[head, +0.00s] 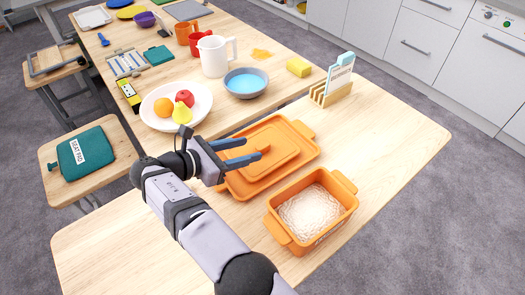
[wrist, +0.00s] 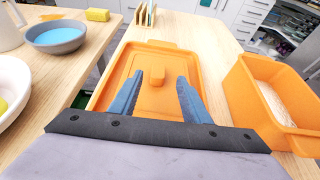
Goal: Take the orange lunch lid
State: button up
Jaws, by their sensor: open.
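The orange lunch lid (head: 278,148) lies flat on the near wooden table, left of and behind the orange lunch box. It has a raised knob in its middle, which shows in the wrist view (wrist: 156,77). The orange lunch box (head: 312,207) stands open with pale noodle-like or rice-like food in it. My gripper (head: 250,151) is open and empty, its two blue fingers reaching over the lid toward the knob. In the wrist view my gripper (wrist: 164,82) has its fingertips on either side of the knob's line, and I cannot tell whether they touch the lid.
A white plate with fruit (head: 150,107), a grey bowl with blue contents (head: 245,83), a white pitcher (head: 214,56) and a yellow sponge (head: 299,67) stand on the farther table. A wooden rack (head: 333,92) stands behind the lid. The table's right side is clear.

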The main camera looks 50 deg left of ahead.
aim_at(258, 147)
jog(key=shift+p+x, duration=0.55)
jog(key=shift+x, duration=2.05)
jog(key=shift+a+f, duration=0.15)
jog(key=shift+f, duration=0.05)
jog(key=shift+s, duration=0.1)
grip_shut()
